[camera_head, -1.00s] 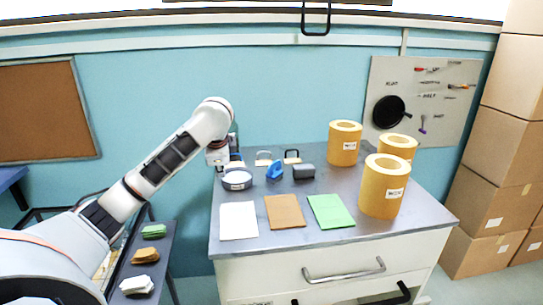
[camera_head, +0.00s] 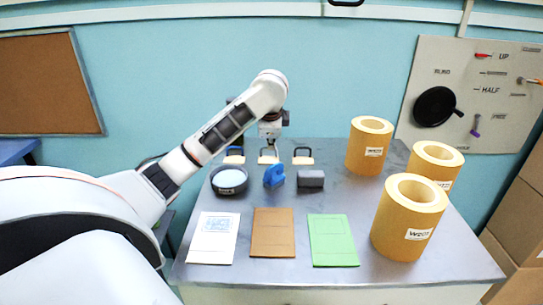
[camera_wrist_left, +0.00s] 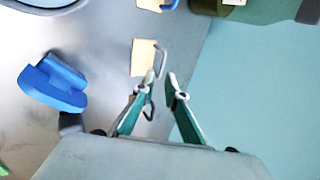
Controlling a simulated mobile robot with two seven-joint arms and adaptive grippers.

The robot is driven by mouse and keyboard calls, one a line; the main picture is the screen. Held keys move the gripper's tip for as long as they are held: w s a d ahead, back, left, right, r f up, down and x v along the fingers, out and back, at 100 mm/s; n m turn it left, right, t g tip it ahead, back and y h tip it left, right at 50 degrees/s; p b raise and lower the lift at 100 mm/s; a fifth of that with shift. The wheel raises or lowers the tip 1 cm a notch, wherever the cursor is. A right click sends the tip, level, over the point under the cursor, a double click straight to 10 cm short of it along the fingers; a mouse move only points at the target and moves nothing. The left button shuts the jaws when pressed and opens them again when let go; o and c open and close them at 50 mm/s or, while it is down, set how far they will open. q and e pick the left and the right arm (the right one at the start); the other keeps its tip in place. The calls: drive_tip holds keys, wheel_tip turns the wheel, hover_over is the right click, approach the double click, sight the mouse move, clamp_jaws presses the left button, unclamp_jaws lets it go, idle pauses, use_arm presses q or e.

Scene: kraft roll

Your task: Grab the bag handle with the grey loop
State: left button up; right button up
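Three bag handles, each a loop on a tan base, stand in a row at the back of the table (camera_head: 345,200). The grey-loop handle (camera_head: 268,156) is the middle one; it also shows in the left wrist view (camera_wrist_left: 143,57). The blue-loop handle (camera_head: 234,156) is left of it, and the black-loop handle (camera_head: 303,157) is right of it. My left gripper (camera_wrist_left: 161,78) is open and empty; its fingertips appear close to the grey loop, contact unclear. One finger partly hides the black-loop handle in the wrist view. My right gripper is not in view.
A blue object (camera_head: 274,176), a dark grey block (camera_head: 311,179) and a round dark dish (camera_head: 229,181) sit in front of the handles. White (camera_head: 213,238), brown (camera_head: 273,233) and green (camera_head: 333,240) sheets lie nearer. Several kraft rolls (camera_head: 369,146) stand right.

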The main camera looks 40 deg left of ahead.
sight(262, 160)
use_arm(q)
drive_tip(key=shift+a+x, duration=0.1)
drive_tip(key=shift+x, duration=1.3)
drive_tip(key=shift+a+x, duration=0.15)
drive_tip(key=shift+x, duration=1.2)
drive_tip(key=shift+s, duration=0.1)
clamp_jaws()
